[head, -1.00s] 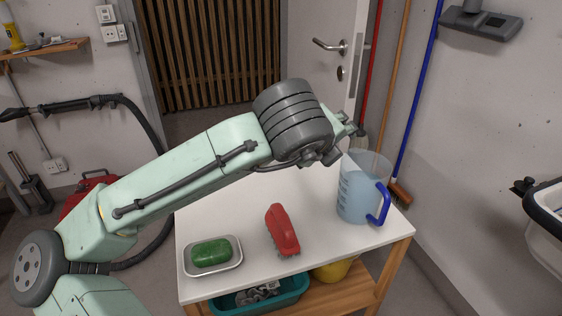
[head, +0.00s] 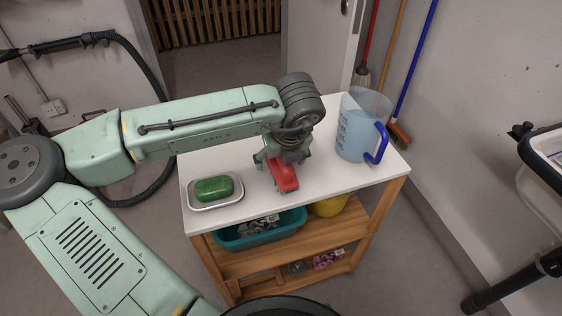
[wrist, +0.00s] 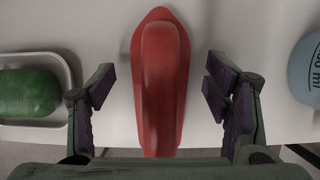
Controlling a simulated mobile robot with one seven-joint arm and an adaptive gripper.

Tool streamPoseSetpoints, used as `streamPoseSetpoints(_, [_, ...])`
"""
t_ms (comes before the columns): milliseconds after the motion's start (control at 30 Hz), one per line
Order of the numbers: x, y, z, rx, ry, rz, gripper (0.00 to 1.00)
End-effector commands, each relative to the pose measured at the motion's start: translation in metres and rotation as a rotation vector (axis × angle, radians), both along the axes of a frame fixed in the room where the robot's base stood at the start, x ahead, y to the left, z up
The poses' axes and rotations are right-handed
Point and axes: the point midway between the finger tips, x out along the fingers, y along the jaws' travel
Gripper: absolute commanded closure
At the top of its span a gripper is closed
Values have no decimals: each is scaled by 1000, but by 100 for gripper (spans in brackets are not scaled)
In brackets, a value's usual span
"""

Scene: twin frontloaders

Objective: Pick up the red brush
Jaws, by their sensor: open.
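The red brush (head: 285,179) lies on the white table top, its handle upward. It also shows in the wrist view (wrist: 160,85), running up the middle of the picture. My gripper (head: 282,162) is above the brush and pointing down. In the wrist view my gripper (wrist: 158,88) is open, with one finger on each side of the brush and a gap between each finger and the brush. The far end of the brush is hidden by my gripper in the head view.
A green soap (head: 214,189) lies in a metal dish (head: 238,198) left of the brush. A clear measuring jug (head: 355,140) with a blue handle stands to the right. The white table top (head: 330,185) is bare between brush and jug. A teal bin (head: 290,222) sits on the shelf below.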

Motion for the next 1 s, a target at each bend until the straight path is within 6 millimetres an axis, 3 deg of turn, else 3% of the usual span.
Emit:
streamPoseSetpoints(133, [5, 2, -13, 0, 0, 1, 29])
streamPoseSetpoints(400, [6, 1, -15, -2, -2, 0, 30])
streamPoseSetpoints(1000, [6, 2, -15, -2, -2, 0, 70])
